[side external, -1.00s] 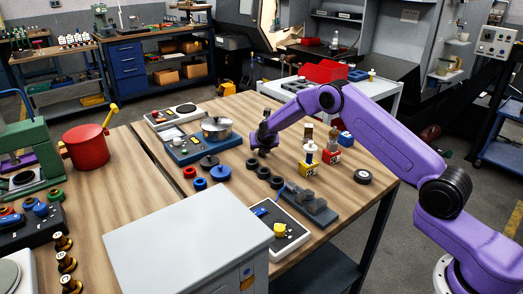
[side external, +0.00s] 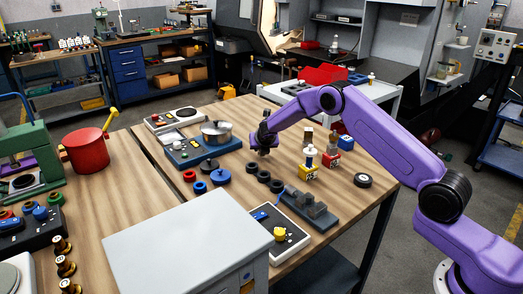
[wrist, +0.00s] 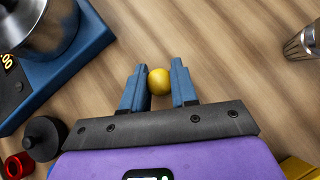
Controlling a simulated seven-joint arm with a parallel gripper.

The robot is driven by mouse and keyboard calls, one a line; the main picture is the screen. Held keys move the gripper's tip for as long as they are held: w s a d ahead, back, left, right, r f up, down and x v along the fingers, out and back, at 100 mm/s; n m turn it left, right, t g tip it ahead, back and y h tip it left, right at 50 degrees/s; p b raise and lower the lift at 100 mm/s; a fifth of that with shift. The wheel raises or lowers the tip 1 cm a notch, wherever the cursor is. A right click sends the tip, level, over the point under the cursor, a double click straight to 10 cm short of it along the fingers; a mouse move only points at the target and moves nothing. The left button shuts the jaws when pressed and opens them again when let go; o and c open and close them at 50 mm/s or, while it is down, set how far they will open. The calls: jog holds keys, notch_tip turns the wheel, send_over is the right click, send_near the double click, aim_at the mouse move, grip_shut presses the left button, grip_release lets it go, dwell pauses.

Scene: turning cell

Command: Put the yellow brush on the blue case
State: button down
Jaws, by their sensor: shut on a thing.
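My gripper (wrist: 158,88) is shut on a small yellow rounded thing (wrist: 159,82), seen end-on between the blue fingertips in the wrist view. It looks like the end of the yellow brush; the rest of it is hidden. In the side external view my gripper (side external: 263,148) is low over the wooden table, right of the steel pot, and what it holds is not clear there. A small blue case (side external: 346,142) stands to the right of my gripper, behind a red case (side external: 331,158), and looks free on top.
A yellow case (side external: 309,173) with a bottle-like thing on it stands near the red case. The pot (side external: 216,132) sits on a blue appliance (side external: 185,153). Dark rings (side external: 264,176) lie in front of my gripper. A metal cup (wrist: 300,43) is at the wrist view's right.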

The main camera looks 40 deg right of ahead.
jog(key=s+r, duration=1.2)
jog(key=s, duration=0.2)
jog(key=s+d+r+n+y, duration=0.15)
jog(key=s+d, duration=0.25)
jog(key=d, duration=0.4)
jog(key=s+d+r+n+t+y, duration=0.15)
jog(key=s+d, duration=0.25)
jog(key=d, duration=0.4)
jog(key=s+d+r+n, duration=0.1)
jog(key=s+d+n, duration=0.1)
jog(key=s+d, duration=0.45)
send_over(347, 138)
jog(key=s, duration=0.1)
jog(key=f, duration=0.8)
jog(key=shift+s+a, duration=0.15)
jog(key=shift+a, duration=0.2)
jog(key=shift+w+d+f, duration=0.35)
jog(key=shift+w+f, duration=0.3)
jog(key=shift+f, duration=1.6)
jog(key=shift+f, duration=0.2)
